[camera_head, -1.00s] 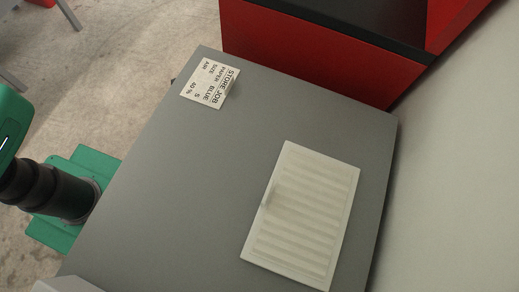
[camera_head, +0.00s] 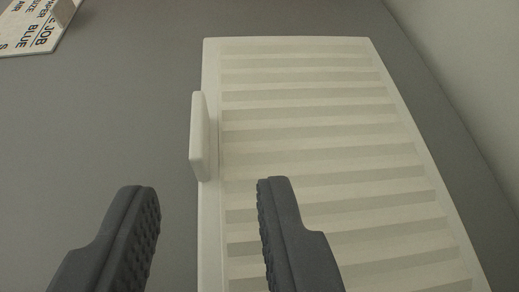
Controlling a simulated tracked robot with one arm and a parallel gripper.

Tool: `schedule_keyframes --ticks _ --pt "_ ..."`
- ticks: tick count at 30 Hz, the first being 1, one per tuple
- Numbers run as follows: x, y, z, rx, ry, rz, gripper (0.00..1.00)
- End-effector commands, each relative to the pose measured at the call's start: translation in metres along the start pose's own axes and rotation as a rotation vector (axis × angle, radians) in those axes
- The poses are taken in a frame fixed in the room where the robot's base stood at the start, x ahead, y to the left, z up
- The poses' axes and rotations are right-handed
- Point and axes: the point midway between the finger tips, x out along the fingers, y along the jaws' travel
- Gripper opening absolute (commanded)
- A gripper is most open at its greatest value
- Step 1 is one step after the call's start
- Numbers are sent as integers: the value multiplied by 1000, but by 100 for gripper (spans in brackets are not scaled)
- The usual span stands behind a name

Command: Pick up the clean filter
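The clean filter (camera_head: 320,130) is a flat, off-white panel with pale ribs across it. It lies on the grey top surface, filling the middle and right of the view. A small upright tab (camera_head: 199,137) stands on its left edge. My gripper (camera_head: 208,187) is open and empty, with its two dark ridged fingers apart. The right finger overlaps the filter in the picture, and the left finger is over the grey surface. The tab lies ahead of the gap between the fingers. I cannot tell how high the fingers are above the filter.
The grey top surface (camera_head: 110,120) is clear to the left of the filter. A white card with black print (camera_head: 30,28), reading JOB and BLUE, lies at the top left with a small raised piece on it. A pale wall (camera_head: 470,60) rises along the right.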

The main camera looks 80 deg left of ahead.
Motion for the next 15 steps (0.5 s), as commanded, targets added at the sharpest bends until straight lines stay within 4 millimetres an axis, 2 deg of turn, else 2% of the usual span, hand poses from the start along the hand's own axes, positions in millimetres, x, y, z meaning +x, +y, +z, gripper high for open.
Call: schedule_keyframes --ticks 8,15 --pt "24 -4 -1 1 0 -2 32" --pt "57 -7 -3 -1 0 1 32"
